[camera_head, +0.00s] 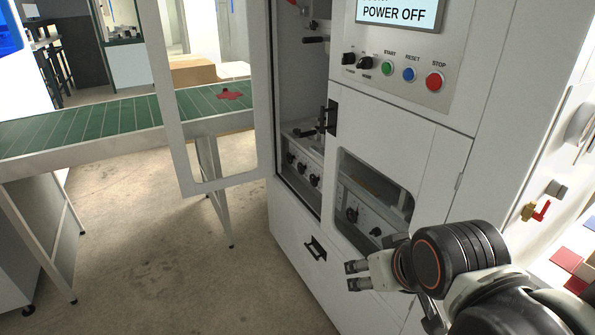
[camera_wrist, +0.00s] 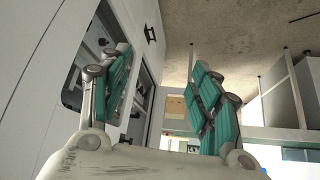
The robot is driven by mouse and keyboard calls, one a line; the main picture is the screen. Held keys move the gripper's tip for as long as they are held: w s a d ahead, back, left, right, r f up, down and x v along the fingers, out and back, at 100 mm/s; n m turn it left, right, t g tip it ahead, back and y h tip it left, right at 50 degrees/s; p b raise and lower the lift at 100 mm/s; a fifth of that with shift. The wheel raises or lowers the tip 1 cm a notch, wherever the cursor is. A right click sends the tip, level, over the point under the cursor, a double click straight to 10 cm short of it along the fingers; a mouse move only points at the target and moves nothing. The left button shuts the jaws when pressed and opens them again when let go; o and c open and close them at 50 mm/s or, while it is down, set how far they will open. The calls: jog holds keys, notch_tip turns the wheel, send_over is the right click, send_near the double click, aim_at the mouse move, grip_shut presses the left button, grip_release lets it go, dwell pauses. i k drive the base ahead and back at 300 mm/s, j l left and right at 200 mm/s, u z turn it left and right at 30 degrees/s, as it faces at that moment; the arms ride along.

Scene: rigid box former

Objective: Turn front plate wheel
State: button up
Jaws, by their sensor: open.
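The white box former machine (camera_head: 400,140) has a front window opening with a grey panel inside. A black wheel (camera_head: 352,214) sits on that panel, and another dark knob (camera_head: 376,232) is lower right. I cannot tell which wheel is the front plate one. My gripper (camera_head: 354,276) is open and empty, below and in front of the opening, apart from both knobs. In the wrist view its teal-padded fingers (camera_wrist: 163,95) are spread wide, with the window opening behind the left finger.
The glass door (camera_head: 225,187) stands open at left, showing several more black knobs (camera_head: 302,168) inside. A black drawer-type handle (camera_head: 315,248) is on the lower front. A green conveyor (camera_head: 90,125) is behind the door. The control panel reads POWER OFF. Floor in front is clear.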

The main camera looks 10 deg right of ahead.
aim_at(301, 169)
jog(key=i+j, duration=0.55)
jog(key=i, duration=0.15)
jog(key=i+j, duration=0.55)
jog(key=i, duration=0.15)
